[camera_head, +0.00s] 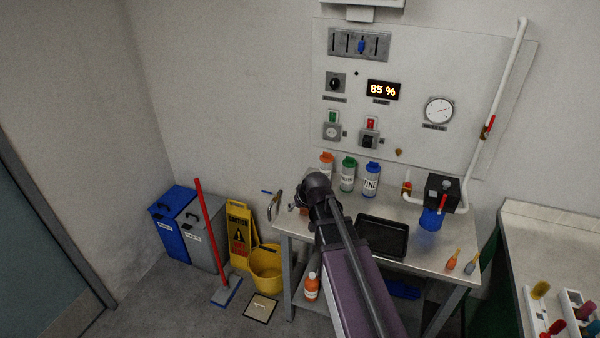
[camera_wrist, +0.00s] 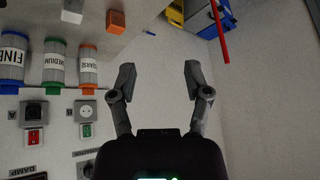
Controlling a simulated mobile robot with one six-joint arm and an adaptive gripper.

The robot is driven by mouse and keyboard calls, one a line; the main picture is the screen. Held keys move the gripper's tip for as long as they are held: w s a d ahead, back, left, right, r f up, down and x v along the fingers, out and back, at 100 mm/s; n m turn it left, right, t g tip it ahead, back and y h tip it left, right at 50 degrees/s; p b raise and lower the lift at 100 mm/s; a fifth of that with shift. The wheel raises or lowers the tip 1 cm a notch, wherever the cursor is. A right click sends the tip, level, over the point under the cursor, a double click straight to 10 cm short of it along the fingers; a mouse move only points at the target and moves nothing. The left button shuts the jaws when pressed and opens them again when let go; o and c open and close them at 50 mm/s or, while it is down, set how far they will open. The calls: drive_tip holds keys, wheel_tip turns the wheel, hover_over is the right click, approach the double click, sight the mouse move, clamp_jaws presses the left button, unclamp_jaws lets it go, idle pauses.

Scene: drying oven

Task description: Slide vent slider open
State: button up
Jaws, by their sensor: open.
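The vent slider is a blue knob (camera_head: 361,46) on a grey slotted plate (camera_head: 344,44) at the top of the white wall panel. The knob sits right of the plate's middle, among dark vertical slots. My gripper (camera_head: 276,204) is open and empty, left of the table, well below and left of the slider. In the wrist view my gripper (camera_wrist: 160,74) shows two spread fingers with plain wall between them. That view is upside down and does not show the slider.
Orange, green and blue bottles (camera_head: 348,174) stand on the table (camera_head: 308,227) below the panel. The panel also carries an 85 % display (camera_head: 383,90), a gauge (camera_head: 438,111) and switches. A white pipe (camera_head: 503,90) runs on the right. Bins, a broom and a yellow bucket stand left.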

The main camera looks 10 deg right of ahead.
drive_tip(key=s+f+g+h+b, duration=0.1)
drive_tip(key=s+f+g, duration=0.1)
drive_tip(key=s, duration=0.7)
drive_tip(key=s+f+m+g+b, duration=0.1)
drive_tip(key=s+f+g, duration=0.2)
drive_tip(key=s, duration=0.6)
drive_tip(key=shift+f+g+h, duration=0.2)
drive_tip(key=shift+g+h, duration=0.2)
drive_tip(key=shift+g, duration=0.3)
drive_tip(key=shift+s, duration=0.15)
